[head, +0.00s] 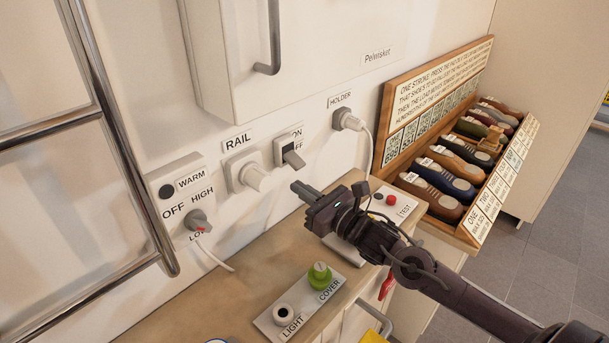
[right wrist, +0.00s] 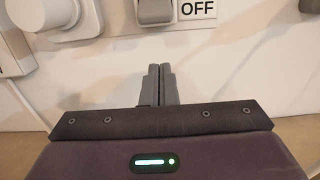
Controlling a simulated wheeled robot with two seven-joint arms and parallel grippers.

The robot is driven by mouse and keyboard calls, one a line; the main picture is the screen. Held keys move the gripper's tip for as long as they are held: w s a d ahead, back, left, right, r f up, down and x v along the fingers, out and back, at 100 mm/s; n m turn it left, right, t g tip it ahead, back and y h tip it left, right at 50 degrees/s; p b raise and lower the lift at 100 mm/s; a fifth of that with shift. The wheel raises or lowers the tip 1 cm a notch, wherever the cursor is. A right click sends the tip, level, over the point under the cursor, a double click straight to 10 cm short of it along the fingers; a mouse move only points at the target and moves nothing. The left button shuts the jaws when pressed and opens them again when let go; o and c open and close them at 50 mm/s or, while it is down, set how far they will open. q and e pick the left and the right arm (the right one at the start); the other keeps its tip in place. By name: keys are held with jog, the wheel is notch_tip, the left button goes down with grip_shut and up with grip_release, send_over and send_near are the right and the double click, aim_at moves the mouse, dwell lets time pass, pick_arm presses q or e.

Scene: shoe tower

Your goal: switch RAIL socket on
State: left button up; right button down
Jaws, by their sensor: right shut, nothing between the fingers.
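The RAIL socket (head: 244,174) is on the wall under its RAIL label, with a white plug in it. Just right of it is a rocker switch (head: 289,152) with ON above and OFF below on its label. Its grey lever sticks out and points down toward the OFF side. In the right wrist view the lever (right wrist: 154,11) is at the top edge, beside the OFF label. My right gripper (head: 296,187) is shut and empty, a little below the switch and apart from it. Its closed fingers (right wrist: 157,85) point toward the wall. My left gripper is not in view.
A HOLDER socket (head: 347,121) with a plugged cable is right of the switch. A heater dial (head: 197,221) is at left. A LIGHT and COVER panel (head: 299,299) lies on the counter. A wooden shoe display (head: 386,120) stands at right.

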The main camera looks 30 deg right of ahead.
aim_at(291, 157)
jog(key=r, duration=0.1)
jog(key=r+p, duration=0.2)
jog(key=shift+s+r, duration=0.3)
jog(key=shift+r, duration=0.1)
